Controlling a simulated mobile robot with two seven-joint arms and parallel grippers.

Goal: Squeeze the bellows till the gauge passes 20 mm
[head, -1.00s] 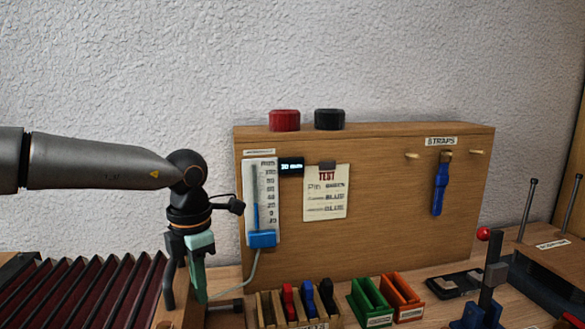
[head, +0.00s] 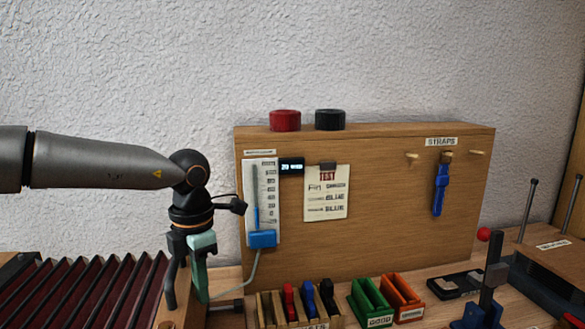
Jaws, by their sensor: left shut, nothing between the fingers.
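The bellows (head: 85,290), dark red with black ribs, lie at the lower left, with a wooden end board (head: 178,308) at their right end. My left gripper (head: 190,295) points down at that board, its fingers shut with nothing between them; whether it touches the board I cannot tell. The gauge (head: 262,195) is a white scale with a blue column and a blue base, fixed to the wooden panel. Its small dark display (head: 291,165) shows a reading that looks like 20 or 29 but is blurred. My right gripper is not in view.
The wooden panel (head: 385,230) carries a test card (head: 327,193) and a blue strap (head: 440,190) on a peg. In front stand a rack with coloured pieces (head: 308,305), a green tray (head: 370,303) and an orange tray (head: 402,297). A blue clamp-like stand (head: 487,300) is at the right.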

